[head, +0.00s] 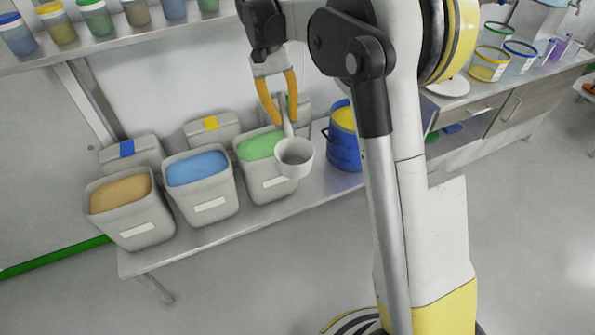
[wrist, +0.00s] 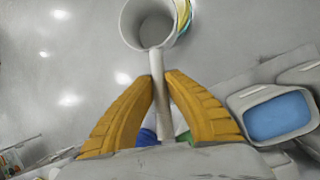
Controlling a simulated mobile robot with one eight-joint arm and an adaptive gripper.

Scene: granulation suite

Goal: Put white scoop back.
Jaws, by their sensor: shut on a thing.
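The white scoop (head: 295,158) has a round cup and a straight handle. My gripper (head: 283,107), with orange fingers, is shut on the scoop's handle. In the head view the scoop hangs in front of the bin with green contents (head: 262,147), its cup over that bin's front right corner. In the wrist view the scoop's cup (wrist: 149,22) is at the top and its handle runs down between the fingers (wrist: 160,100). The cup's inside looks grey and empty.
Bins with blue (head: 197,168) and tan (head: 120,194) contents stand left on the low bench (head: 190,248). A blue drum (head: 343,140) with yellow contents stands right of the green bin. Lids lean behind the bins. A shelf with jars (head: 95,18) is above. Open floor lies in front.

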